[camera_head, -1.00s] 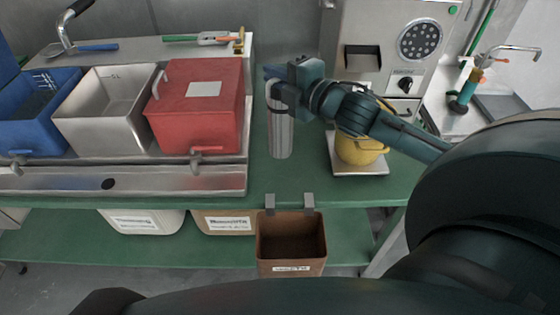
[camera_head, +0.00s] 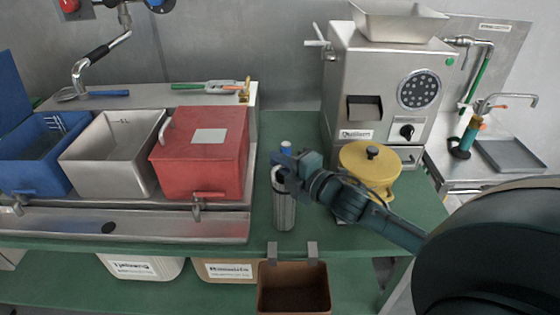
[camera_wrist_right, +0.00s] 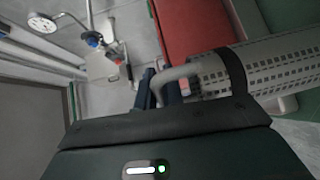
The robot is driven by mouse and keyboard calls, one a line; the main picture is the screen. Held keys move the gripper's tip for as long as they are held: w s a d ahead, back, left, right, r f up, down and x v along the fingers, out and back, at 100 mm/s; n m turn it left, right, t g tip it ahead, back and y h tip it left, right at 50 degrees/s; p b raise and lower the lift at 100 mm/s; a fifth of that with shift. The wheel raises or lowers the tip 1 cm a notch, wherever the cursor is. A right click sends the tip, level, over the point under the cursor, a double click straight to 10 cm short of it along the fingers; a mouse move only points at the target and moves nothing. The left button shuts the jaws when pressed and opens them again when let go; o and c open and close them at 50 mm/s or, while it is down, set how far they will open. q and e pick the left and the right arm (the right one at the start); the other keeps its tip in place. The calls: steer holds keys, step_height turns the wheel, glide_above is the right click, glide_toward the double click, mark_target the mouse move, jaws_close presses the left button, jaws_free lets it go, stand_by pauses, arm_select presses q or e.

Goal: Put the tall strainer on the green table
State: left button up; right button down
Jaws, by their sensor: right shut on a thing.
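The tall strainer (camera_head: 285,208) is a grey perforated metal cylinder. It hangs roughly upright over or on the green table (camera_head: 335,220), right of the red box; I cannot tell whether its bottom touches. My right gripper (camera_head: 284,175) is shut on its handle near the top. In the right wrist view the strainer (camera_wrist_right: 275,68) lies sideways across the upper right, with its curved handle between the fingers of my gripper (camera_wrist_right: 156,86). The gripper hides part of the strainer's top in the head view. My left gripper is not in view.
A red lidded box (camera_head: 200,165) and a steel bin (camera_head: 112,150) stand left on the steel sink counter (camera_head: 120,225). A yellow pot (camera_head: 368,170) stands close right, before the grinder (camera_head: 385,95). A brown bin (camera_head: 293,290) hangs at the table's front edge.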

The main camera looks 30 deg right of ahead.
steer(key=c, duration=1.5)
jaws_free()
steer(key=shift+f, duration=0.15)
steer(key=shift+s+r, duration=0.1)
steer(key=shift+r, duration=0.1)
steer(key=b+v, duration=0.1)
steer(key=v, duration=1.1)
